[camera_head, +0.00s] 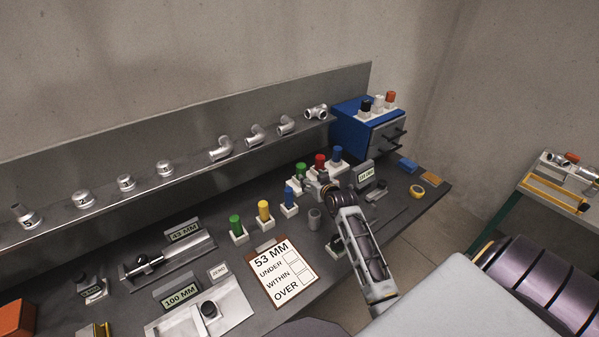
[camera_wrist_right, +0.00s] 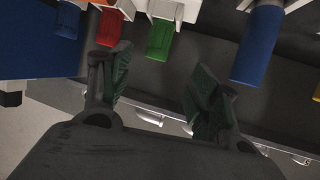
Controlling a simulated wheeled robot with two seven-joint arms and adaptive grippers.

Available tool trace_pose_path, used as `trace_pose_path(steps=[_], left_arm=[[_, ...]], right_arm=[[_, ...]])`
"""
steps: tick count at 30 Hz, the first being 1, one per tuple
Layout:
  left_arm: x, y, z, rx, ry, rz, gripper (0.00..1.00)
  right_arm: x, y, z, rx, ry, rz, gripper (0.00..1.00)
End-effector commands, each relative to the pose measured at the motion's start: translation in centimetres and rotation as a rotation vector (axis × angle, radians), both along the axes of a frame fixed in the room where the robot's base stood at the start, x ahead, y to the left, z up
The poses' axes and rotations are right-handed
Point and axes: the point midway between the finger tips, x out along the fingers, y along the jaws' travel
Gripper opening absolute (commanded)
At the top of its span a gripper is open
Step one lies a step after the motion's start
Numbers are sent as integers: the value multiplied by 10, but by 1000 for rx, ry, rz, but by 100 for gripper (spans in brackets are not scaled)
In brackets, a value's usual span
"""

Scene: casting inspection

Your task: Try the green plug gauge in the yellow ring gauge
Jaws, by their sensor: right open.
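A green plug gauge (camera_head: 301,170) stands upright in a white holder at the back of the bench, left of a red one; it also shows in the right wrist view (camera_wrist_right: 160,38). Another green-topped plug (camera_head: 236,224) stands in the front row. The yellow ring gauge (camera_head: 417,191) lies on the bench at the right. My right gripper (camera_head: 324,187) is beside the back plugs; its fingers (camera_wrist_right: 155,85) are apart with nothing between them, and the back green plug shows beyond them. My left gripper is not in view.
Red (camera_head: 320,161) and blue (camera_head: 337,153) plugs stand close to the gripper, with another blue plug (camera_head: 289,196) in front. A yellow-topped plug (camera_head: 264,209) stands farther left. A clipboard (camera_head: 283,270) lies at the front. A blue cabinet (camera_head: 352,122) stands behind.

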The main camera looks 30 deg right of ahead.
Motion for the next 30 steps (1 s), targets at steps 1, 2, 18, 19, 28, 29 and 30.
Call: trace_pose_path(steps=[1, 2, 18, 19, 28, 29, 30], left_arm=[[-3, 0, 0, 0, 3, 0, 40], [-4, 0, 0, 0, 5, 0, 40], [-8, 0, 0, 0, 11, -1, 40], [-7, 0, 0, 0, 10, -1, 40], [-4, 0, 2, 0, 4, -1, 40], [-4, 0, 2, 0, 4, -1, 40], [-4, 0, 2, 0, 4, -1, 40]], right_arm=[[0, 0, 0, 0, 0, 0, 61], [0, 0, 0, 0, 0, 0, 61], [14, -2, -6, 0, 2, 1, 61], [16, -3, -7, 0, 2, 1, 61], [38, -7, -16, 2, 2, 1, 61], [40, -7, -17, 2, 2, 1, 61], [43, -8, -18, 1, 1, 1, 61]])
